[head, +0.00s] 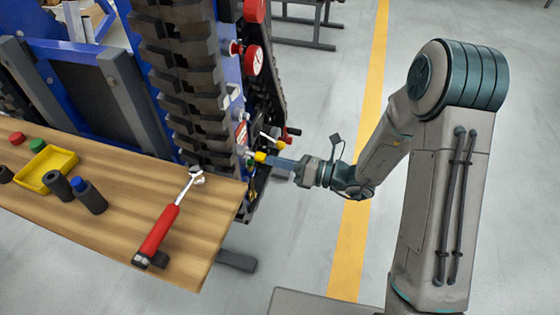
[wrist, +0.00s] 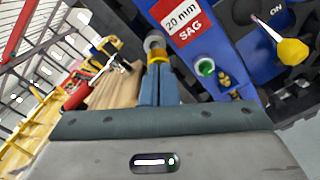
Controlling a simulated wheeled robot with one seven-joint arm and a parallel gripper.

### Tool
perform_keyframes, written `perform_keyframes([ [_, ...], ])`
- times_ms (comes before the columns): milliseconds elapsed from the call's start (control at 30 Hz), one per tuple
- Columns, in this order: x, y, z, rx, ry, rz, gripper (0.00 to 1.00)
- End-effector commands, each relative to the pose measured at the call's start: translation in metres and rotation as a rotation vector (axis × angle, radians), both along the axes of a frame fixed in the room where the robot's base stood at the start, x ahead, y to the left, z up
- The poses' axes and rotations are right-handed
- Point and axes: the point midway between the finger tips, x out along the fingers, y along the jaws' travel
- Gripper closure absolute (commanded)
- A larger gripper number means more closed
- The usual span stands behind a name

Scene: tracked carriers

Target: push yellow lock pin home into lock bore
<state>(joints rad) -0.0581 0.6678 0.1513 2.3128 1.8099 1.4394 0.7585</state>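The yellow lock pin (head: 261,157) is at the side of the blue carrier, right at the tips of my gripper. In the wrist view its yellow end (wrist: 158,58) lies just beyond the fingertips, with a round grey part (wrist: 154,41) behind it. The lock bore itself is hidden, and the pin's depth cannot be told. My gripper (head: 270,160) reaches in from the right, roughly level. Its blue fingers (wrist: 159,72) lie side by side, shut, with their tips against or very close to the yellow end.
A second yellow knob (wrist: 292,52) on a stem is to the right, near a green-ringed port (wrist: 205,67) and the "20 mm SAG" label (wrist: 182,22). A wooden bench (head: 110,207) holds a red-handled tool (head: 160,230) and a yellow tray (head: 70,157). Floor around my arm is clear.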

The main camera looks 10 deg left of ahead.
Motion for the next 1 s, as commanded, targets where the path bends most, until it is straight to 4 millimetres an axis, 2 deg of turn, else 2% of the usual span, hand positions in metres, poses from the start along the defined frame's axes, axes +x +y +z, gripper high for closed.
perform_keyframes([
  [1000,0.001,0.021,0.000,0.000,0.000,0.001,1.00],
])
